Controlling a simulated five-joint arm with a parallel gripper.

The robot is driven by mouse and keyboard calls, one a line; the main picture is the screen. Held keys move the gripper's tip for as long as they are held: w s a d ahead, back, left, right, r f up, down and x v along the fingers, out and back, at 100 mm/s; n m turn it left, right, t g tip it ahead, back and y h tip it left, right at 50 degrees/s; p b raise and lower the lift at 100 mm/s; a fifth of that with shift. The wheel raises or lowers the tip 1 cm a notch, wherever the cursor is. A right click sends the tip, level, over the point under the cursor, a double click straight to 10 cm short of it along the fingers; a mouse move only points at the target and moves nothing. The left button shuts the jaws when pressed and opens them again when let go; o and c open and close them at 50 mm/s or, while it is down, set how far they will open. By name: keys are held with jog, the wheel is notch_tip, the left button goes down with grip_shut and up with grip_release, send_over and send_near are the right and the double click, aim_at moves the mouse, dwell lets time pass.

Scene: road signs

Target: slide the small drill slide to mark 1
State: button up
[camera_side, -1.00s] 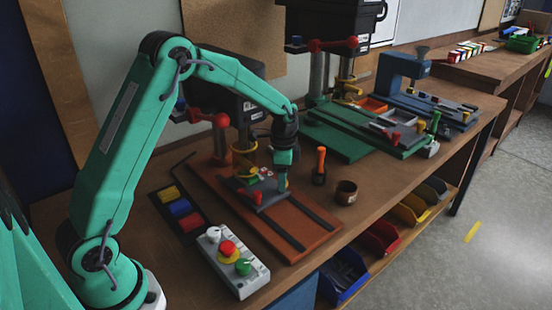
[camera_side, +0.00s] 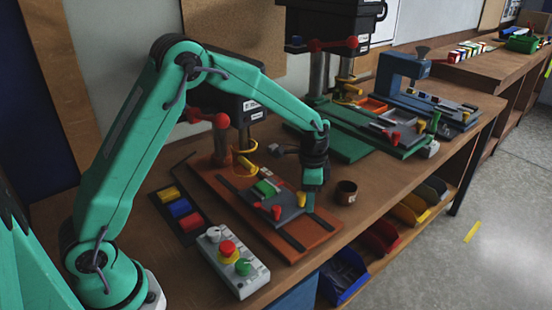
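The small drill has an orange-brown base (camera_side: 318,238) with dark rails, under a dark drill head on a column. Its grey slide (camera_side: 286,201) lies on the base and carries a green block (camera_side: 265,187), a red peg (camera_side: 277,213) and a yellow peg (camera_side: 300,199). My gripper (camera_side: 311,207) points down at the slide's right end, close beside the yellow peg. I cannot tell whether it touches the peg or the slide, or whether its fingers are apart. No mark 1 is readable in this view.
A button box (camera_side: 234,262) and a dark tray with coloured blocks (camera_side: 179,208) stand left of the drill. A dark cup (camera_side: 346,192) stands just right of my gripper. A larger green-based machine (camera_side: 350,147) stands behind. The base's front right is clear.

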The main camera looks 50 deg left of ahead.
jog(key=shift+s+d+f, duration=0.1)
jog(key=shift+s+d, duration=0.05)
jog(key=shift+d, duration=0.65)
jog(key=s+a+r+n+t, duration=0.1)
jog(key=s+r, duration=0.3)
jog(key=r, duration=0.4)
jog(key=s+a+r+n+t, duration=0.15)
jog(key=s+r, duration=0.25)
jog(key=r, duration=0.4)
jog(key=s+a+r+n+t, duration=0.1)
jog(key=s+r+n, duration=0.1)
jog(key=s, duration=0.4)
jog(key=s+a+r+n+t, duration=0.1)
jog(key=s+r+n, duration=0.1)
jog(key=s, duration=0.4)
jog(key=shift+s+r, duration=0.2)
jog(key=shift+s, duration=0.1)
jog(key=shift+n, duration=0.25)
